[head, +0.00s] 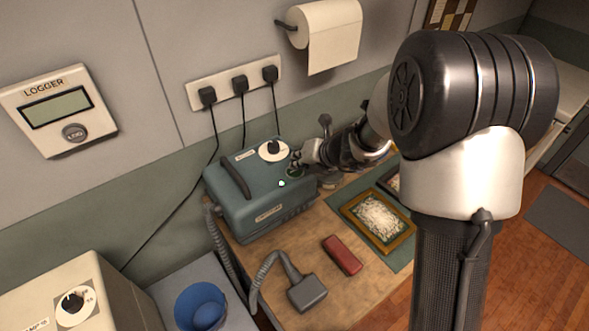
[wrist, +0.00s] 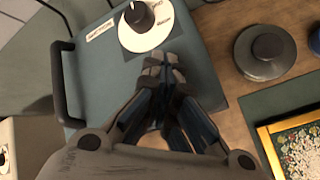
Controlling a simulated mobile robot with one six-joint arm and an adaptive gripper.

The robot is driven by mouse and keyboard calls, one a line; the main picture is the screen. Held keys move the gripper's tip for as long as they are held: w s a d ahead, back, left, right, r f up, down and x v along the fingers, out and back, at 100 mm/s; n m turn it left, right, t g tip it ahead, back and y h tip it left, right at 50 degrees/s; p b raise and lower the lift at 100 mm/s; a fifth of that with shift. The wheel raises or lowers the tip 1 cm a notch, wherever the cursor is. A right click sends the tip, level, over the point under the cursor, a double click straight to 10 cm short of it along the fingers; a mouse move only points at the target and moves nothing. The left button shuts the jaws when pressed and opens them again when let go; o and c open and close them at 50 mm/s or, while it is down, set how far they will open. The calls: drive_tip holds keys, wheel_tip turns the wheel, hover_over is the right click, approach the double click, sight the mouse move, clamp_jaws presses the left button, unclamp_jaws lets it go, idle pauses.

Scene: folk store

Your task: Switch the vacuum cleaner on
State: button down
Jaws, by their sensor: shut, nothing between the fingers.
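The vacuum cleaner (head: 240,205) is a teal box with a dark handle, standing on the wooden bench in the head view; its top (wrist: 95,60) fills the middle left of the wrist view. A black knob (head: 273,147) sits on a white dial plate on its top; the knob (wrist: 139,15) also shows in the wrist view. My gripper (head: 298,160) is shut and empty over the top of the cleaner, beside the dial. In the wrist view its fingertips (wrist: 163,64) are just below the dial plate; I cannot tell whether they touch the cleaner. A small green spot shows by the fingers.
A corrugated hose (head: 262,281) runs to a grey nozzle (head: 308,292) at the front. A red block (head: 342,255) and a framed picture (head: 378,220) lie to the right. A power strip (head: 233,83) with plugs is on the wall behind.

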drive_tip(key=shift+r, duration=0.1)
drive_tip(key=shift+r+p, duration=0.3)
drive_tip(key=shift+p, duration=0.15)
drive_tip(key=shift+r, duration=0.1)
wheel_tip(320, 180, up, 6)
drive_tip(key=p, duration=0.6)
